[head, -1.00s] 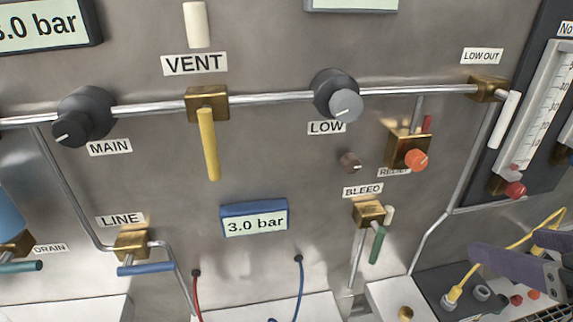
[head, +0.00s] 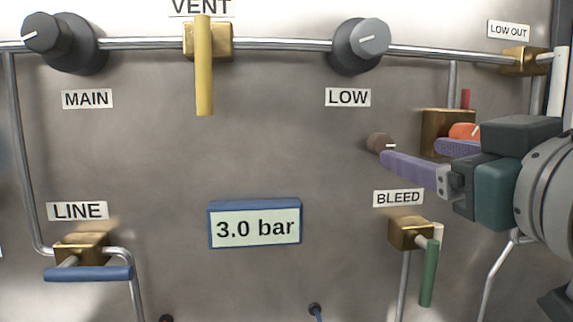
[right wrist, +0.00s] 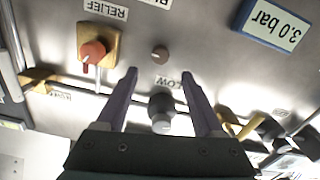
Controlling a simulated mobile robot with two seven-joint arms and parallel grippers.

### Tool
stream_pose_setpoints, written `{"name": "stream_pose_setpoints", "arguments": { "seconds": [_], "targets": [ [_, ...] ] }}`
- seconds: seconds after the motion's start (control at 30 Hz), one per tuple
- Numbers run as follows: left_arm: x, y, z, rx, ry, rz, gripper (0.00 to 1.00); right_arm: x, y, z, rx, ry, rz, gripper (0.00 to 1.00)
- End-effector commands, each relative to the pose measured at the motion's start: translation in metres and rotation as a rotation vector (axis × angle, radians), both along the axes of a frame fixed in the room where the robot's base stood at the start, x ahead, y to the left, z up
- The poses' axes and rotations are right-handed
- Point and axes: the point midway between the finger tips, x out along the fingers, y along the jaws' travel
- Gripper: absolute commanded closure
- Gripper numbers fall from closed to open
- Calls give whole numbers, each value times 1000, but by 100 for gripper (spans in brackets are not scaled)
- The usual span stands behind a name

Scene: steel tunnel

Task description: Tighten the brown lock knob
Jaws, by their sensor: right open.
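The brown lock knob (head: 378,143) is a small round knob with a light pointer mark, on the steel panel below the LOW label. In the right wrist view the brown knob (right wrist: 160,53) lies just past the fingertips, roughly centred between them. My right gripper (head: 411,152) has purple fingers spread apart, with nothing between them. In the head view one fingertip shows close to the knob's lower right; I cannot tell whether it touches. In the right wrist view the gripper (right wrist: 160,74) is also open. My left gripper is not in view.
The orange relief knob (head: 464,131) on its brass block (head: 436,122) is partly hidden behind my right fingers. The grey LOW knob (head: 370,40) sits above. The BLEED valve with its green handle (head: 428,272) is below. The panel left of the brown knob is clear.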

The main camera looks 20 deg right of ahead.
Motion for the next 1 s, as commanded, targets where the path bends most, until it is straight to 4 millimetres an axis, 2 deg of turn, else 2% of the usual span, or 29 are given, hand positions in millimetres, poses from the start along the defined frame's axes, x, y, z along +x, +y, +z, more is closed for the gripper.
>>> {"name": "stream_pose_setpoints", "arguments": {
  "seconds": [0.03, 0.07, 0.1, 0.3, 0.43, 0.6, 0.83, 0.87, 1.0],
  "targets": [
    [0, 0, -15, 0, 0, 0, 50, 6, -1, -5, -6, -8, 2, 31],
    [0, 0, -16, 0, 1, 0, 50, 10, -2, -3, -6, -5, 2, 31],
    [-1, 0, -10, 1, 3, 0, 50, 19, -4, 1, -6, -1, 0, 31],
    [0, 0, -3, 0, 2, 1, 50, 55, -13, 1, -5, 4, -1, 31],
    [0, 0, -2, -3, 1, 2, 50, 69, -16, 0, -3, 5, 0, 31],
    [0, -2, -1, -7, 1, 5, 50, 77, -18, -1, -2, 5, 2, 31],
    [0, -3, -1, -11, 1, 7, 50, 78, -18, -1, -2, 5, 2, 31],
    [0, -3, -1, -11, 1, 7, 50, 78, -18, -1, -2, 5, 2, 32],
    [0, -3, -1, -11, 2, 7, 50, 78, -18, -1, -2, 5, 1, 48]
  ]
}}
